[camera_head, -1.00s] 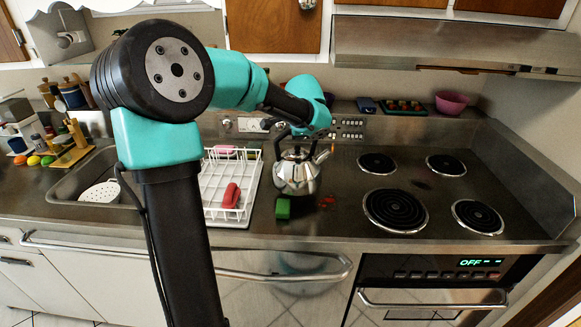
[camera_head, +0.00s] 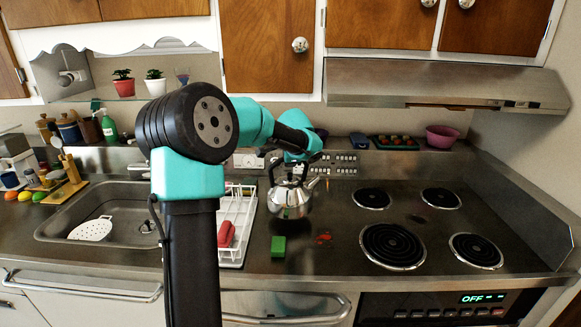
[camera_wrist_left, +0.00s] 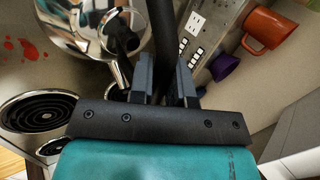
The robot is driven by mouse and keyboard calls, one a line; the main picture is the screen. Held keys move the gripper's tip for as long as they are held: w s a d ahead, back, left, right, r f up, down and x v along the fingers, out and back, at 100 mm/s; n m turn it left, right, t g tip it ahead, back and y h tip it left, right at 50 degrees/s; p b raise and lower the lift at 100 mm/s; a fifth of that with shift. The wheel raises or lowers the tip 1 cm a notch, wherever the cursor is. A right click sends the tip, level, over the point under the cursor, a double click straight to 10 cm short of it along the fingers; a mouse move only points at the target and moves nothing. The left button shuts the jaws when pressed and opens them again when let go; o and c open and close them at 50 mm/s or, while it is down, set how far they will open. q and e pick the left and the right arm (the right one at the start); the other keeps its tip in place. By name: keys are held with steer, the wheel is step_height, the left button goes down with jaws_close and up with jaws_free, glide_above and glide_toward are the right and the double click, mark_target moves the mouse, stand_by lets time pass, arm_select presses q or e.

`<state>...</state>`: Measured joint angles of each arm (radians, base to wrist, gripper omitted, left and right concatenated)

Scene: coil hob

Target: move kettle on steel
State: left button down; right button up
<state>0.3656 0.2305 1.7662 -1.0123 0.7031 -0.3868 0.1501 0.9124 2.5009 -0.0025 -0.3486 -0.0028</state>
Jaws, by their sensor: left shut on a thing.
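The shiny steel kettle (camera_head: 290,199) has a dark arched handle and its spout points right. In the head view it is over the steel counter, behind a green block (camera_head: 278,246) and right of the dish rack; I cannot tell whether its base touches the counter. My left gripper (camera_head: 283,163) is at the top of the kettle. In the left wrist view my left gripper (camera_wrist_left: 165,75) is shut on the dark handle (camera_wrist_left: 163,30), with the kettle body (camera_wrist_left: 92,32) at the upper left. My right gripper is not in view.
The steel cooktop with several coil burners (camera_head: 392,246) is at the right. A white dish rack (camera_head: 246,215) with a red item stands left of the kettle. A red stain (camera_head: 323,238) marks the counter. A pink bowl (camera_head: 441,136) and a tray (camera_head: 396,142) sit on the back ledge.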

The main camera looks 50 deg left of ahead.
arm_select(q)
steer(key=w+a, duration=0.5)
steer(key=a, duration=0.1)
steer(key=shift+w+f, duration=0.2)
steer(key=shift+f, duration=0.05)
steer(key=shift+a, duration=0.1)
steer(key=shift+w+a+f, duration=0.1)
steer(key=shift+f, duration=0.8)
steer(key=shift+w+a+f, duration=0.1)
steer(key=shift+f, duration=0.9)
steer(key=c, duration=1.1)
jaws_free()
steer(key=shift+f, duration=0.1)
steer(key=v, duration=1.2)
